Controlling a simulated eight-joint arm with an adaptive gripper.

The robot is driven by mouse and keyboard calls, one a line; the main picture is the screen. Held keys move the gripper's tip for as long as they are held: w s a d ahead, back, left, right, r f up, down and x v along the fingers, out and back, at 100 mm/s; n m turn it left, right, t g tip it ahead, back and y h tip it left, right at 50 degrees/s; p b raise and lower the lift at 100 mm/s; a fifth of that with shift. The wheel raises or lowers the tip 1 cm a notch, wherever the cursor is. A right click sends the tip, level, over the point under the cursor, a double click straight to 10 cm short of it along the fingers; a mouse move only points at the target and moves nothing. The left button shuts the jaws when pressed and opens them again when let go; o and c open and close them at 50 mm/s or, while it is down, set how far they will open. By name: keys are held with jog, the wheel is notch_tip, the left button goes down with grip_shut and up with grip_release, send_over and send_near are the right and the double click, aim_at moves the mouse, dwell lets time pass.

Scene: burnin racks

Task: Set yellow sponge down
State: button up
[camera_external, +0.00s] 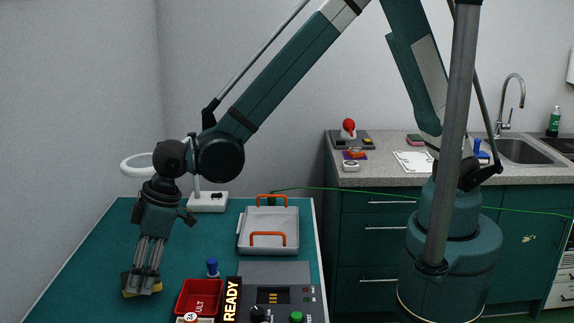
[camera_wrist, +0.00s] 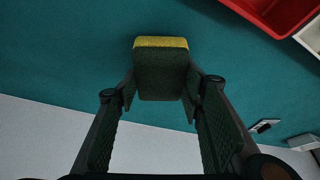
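The yellow sponge (camera_wrist: 161,43) has a dark green face toward the wrist camera and a yellow edge along the far side. It is between the two fingers of my gripper (camera_wrist: 160,92), which touch or nearly touch its sides. In the external view my gripper (camera_external: 144,287) points down at the left part of the teal table (camera_external: 90,272), with the sponge (camera_external: 130,289) at its fingertips. The sponge is at or very close to the table top; I cannot tell whether it touches.
A red bin (camera_external: 198,297), a blue-handled stamp (camera_external: 212,267) and a control box (camera_external: 275,273) stand to the right of the gripper. A grey tray with orange handles (camera_external: 267,230) and a white-based lamp (camera_external: 208,201) are farther back. The table's left part is clear.

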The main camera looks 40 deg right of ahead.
jog(key=shift+f, duration=1.45)
jog(key=shift+f+b, duration=0.2)
jog(key=shift+b, duration=0.15)
jog(key=o, duration=0.6)
jog(key=shift+o, duration=0.2)
jog(key=shift+r, duration=0.2)
jog(key=p+v, duration=0.5)
jog(key=v, duration=0.6)
jog(key=shift+d+r, duration=0.1)
jog(key=shift+r, duration=0.05)
jog(key=shift+s+d+r, duration=0.15)
jog(key=shift+r, duration=0.15)
jog(key=shift+s, duration=0.1)
